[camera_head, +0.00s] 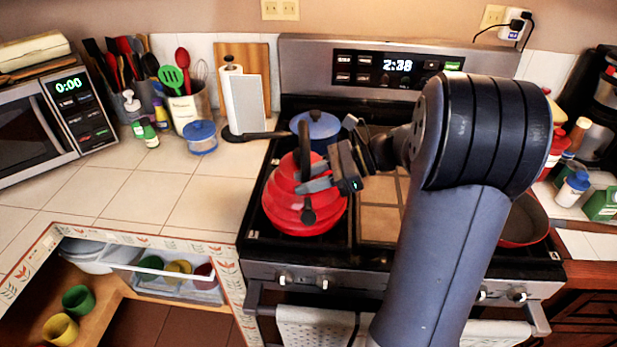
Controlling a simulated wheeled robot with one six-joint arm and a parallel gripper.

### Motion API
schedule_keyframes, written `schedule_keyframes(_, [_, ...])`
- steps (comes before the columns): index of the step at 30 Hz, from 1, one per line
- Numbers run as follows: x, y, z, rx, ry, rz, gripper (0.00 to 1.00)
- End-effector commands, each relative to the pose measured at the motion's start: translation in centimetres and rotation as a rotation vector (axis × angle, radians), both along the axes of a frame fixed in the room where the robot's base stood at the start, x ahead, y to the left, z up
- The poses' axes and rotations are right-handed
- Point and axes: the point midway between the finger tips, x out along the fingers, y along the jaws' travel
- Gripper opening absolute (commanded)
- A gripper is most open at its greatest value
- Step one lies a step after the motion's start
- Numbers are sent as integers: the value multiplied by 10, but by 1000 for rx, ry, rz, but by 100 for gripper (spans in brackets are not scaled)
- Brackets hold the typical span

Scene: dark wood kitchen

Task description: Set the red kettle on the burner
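The red kettle (300,214) is ribbed, with a black handle (304,143) standing up over its top. It appears upright over the front left of the stove top (256,222). Whether its base rests fully on the burner is hidden, as the burner under it does not show. My gripper (308,177) comes in from the right, with its grey fingers at the kettle's upper part, beside or around the lower end of the handle. A gap shows between the fingers, but I cannot tell whether they grip the handle.
A blue pot (316,130) stands on the back left burner, close behind the kettle. A black-handled pan (523,222) sits at the right, partly behind my arm. Tiled counter (190,185) is clear there.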

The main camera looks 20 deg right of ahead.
Motion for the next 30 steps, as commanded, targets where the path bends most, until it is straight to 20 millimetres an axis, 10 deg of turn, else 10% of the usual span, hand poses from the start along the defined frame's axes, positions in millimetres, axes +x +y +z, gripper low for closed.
schedule_keyframes(14, [0, 0, 2, -3, 1, -1, 45])
schedule_keyframes(30, [-19, -90, 39, -1, 1, -4, 45])
